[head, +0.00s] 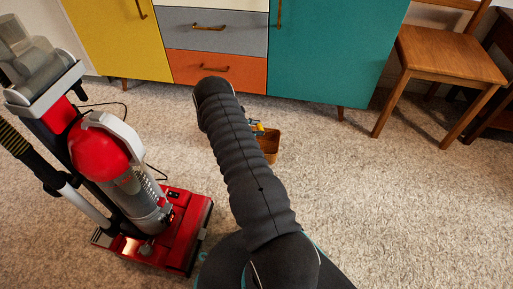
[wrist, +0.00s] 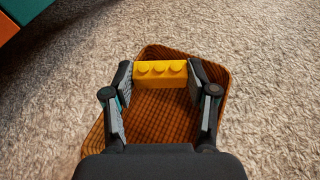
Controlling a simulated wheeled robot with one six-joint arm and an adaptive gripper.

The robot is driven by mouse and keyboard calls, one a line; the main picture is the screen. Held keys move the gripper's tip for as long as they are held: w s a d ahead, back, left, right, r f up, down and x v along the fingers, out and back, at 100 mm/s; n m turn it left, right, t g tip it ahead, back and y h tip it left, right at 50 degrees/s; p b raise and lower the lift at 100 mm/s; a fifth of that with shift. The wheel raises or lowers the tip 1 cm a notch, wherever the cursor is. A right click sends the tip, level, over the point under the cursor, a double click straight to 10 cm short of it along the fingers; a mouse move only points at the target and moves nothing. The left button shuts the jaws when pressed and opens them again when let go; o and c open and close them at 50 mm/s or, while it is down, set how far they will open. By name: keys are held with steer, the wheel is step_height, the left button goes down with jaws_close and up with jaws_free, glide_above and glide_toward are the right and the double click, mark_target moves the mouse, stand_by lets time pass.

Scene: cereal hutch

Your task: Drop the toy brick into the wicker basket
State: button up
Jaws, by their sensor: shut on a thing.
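The yellow toy brick (wrist: 160,75) is held between the two fingers of my gripper (wrist: 160,80) in the wrist view. The brown wicker basket (wrist: 178,50) lies beyond the brick in that view, with the brick and fingers seen against its interior. The height of the brick above the basket floor is hard to tell. In the head view the basket (head: 271,147) stands on the carpet, partly hidden behind my arm. A small bit of the yellow brick (head: 260,127) shows at the basket's top edge; my gripper is mostly hidden there.
A red upright vacuum cleaner (head: 100,150) stands on the carpet at the left. A colourful hutch (head: 330,50) stands behind, with a wooden chair (head: 450,55) at the right. The carpet (head: 400,210) at the front right is clear.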

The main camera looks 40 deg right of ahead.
steer(key=o, duration=0.9)
steer(key=shift+a+r, duration=0.1)
steer(key=v, duration=1.1)
steer(key=shift+w+a+r, duration=0.1)
steer(key=shift+a, duration=0.2)
